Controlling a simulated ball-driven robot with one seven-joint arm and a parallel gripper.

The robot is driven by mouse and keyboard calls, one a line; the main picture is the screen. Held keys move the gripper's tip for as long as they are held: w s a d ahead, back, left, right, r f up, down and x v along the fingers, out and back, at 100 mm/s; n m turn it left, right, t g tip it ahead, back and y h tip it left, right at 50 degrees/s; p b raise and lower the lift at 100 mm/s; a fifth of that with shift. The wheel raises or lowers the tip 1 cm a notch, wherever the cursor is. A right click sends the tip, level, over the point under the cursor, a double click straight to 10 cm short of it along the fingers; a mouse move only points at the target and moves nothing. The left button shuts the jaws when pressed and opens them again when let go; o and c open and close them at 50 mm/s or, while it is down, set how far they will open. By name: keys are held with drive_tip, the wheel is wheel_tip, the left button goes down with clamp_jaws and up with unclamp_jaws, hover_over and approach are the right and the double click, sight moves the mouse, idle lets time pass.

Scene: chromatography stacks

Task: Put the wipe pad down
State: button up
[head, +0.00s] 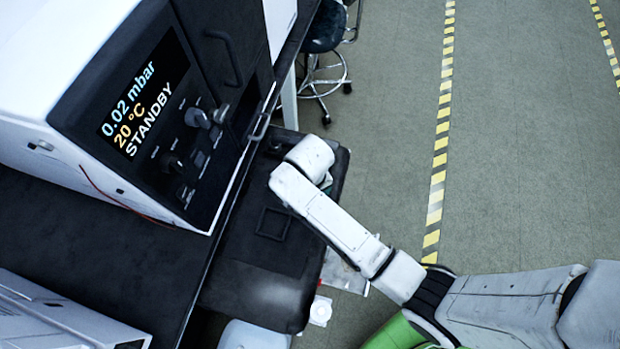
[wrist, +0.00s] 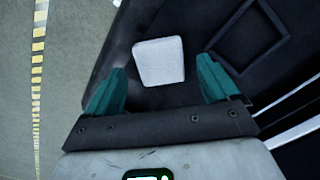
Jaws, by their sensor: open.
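The wipe pad (wrist: 159,61) is a small white, roughly square pad. In the wrist view it lies on a black surface (wrist: 190,30), seen between and just beyond my fingertips. My gripper (wrist: 162,65) has two teal fingers spread wide, with a visible gap on either side of the pad. I cannot tell the exact height of the fingers above the surface. In the head view my white arm reaches over the black case (head: 262,275) and hides the pad and most of my gripper.
A square raised outline (head: 273,223) marks the black case top. A bench with an instrument reading STANDBY (head: 140,95) stands to the left. A stool (head: 322,35) is behind. Open floor with yellow-black tape (head: 438,160) lies to the right.

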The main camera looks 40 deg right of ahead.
wheel_tip(320, 180, up, 9)
idle(0.3)
drive_tip(key=s+d+r, duration=0.1)
drive_tip(key=s+d, duration=0.3)
drive_tip(key=s, duration=0.4)
drive_tip(key=s+d+n+t, duration=0.1)
drive_tip(key=s+d, duration=0.3)
drive_tip(key=s, duration=0.4)
drive_tip(key=shift+r, duration=0.4)
drive_tip(key=shift+f, duration=0.15)
